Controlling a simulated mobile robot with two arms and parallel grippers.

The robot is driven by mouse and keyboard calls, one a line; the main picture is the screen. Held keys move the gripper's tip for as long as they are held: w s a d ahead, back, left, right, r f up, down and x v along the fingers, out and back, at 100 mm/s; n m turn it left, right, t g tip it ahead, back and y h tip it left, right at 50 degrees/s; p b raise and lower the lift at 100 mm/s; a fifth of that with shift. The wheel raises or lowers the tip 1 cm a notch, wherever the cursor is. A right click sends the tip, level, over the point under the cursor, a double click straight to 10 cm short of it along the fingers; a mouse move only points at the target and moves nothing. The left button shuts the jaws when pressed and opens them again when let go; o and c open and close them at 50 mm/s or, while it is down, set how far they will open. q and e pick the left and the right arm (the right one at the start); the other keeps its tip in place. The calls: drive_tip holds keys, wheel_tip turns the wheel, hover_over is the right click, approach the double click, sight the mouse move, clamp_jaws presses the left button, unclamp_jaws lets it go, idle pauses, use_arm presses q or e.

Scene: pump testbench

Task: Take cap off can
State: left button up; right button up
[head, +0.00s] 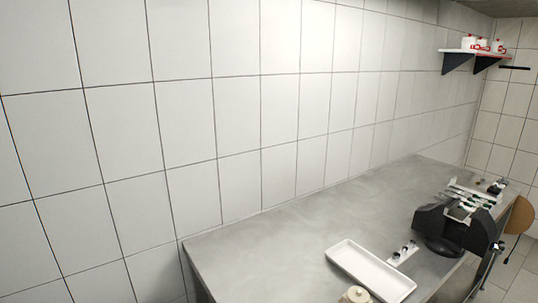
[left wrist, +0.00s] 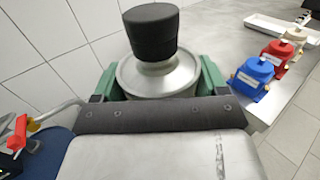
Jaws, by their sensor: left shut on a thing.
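The can (left wrist: 158,75) is silver with a rounded shoulder and shows in the left wrist view, at top centre. Its black cap (left wrist: 152,32) sits on top of it. My left gripper (left wrist: 158,85) has its green fingers on either side of the can's silver body, below the cap, and is shut on the can. The can's lower part is hidden behind the gripper's dark palm. Neither the can nor my left gripper shows in the head view. My right gripper is in neither view.
A grey worktop (head: 270,250) runs along the tiled wall, with a white tray (head: 365,272) and a black device (head: 450,230) at right. Blue (left wrist: 254,75), red (left wrist: 278,51) and cream (left wrist: 296,35) blocks stand right of the can. A shelf (head: 478,52) holds red-and-white containers.

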use_arm(q)
drive_tip(key=shift+s+a+r+y, duration=0.2)
drive_tip(key=shift+a+r+y, duration=0.05)
drive_tip(key=shift+r+y, duration=0.1)
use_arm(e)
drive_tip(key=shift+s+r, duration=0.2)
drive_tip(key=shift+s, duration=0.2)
use_arm(q)
drive_tip(key=shift+d, duration=0.1)
